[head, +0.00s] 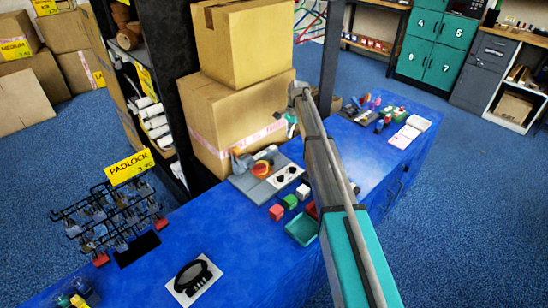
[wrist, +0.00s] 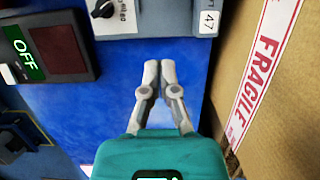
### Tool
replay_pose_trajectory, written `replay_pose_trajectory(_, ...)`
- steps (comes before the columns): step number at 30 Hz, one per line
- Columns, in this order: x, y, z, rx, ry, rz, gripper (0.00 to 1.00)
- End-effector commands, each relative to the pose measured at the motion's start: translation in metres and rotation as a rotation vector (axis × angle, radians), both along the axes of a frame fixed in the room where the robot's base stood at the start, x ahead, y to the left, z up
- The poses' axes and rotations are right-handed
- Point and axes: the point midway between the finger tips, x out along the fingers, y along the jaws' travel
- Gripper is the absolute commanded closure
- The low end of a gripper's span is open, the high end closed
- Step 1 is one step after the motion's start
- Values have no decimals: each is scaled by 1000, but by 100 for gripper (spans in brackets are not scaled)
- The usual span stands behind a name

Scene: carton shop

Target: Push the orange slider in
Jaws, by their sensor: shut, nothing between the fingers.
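My gripper (wrist: 152,78) is shut and empty in the wrist view, its two grey fingertips together above the blue tabletop. The fingertips are just short of a grey box (wrist: 155,20) with a black knob and a "47" label. I cannot clearly make out an orange slider in the wrist view. In the head view an orange part (head: 265,153) shows among grey pieces on a grey board, left of my arm; I cannot tell whether it is the slider. In the head view my gripper is small, near the cartons, and its fingers are unclear.
A carton with FRAGILE tape (wrist: 262,60) stands close on the right of my gripper. A dark panel with a green OFF display (wrist: 50,40) is at left. Coloured cubes and a green tray (head: 302,229) lie on the blue table (head: 235,240). A padlock rack (head: 100,225) stands at left.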

Motion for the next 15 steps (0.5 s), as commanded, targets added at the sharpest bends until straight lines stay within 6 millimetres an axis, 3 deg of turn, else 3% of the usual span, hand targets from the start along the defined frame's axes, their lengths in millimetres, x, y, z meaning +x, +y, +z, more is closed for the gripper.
replay_pose_trajectory(15, 2, 13, -2, 2, 5, 6, 100)
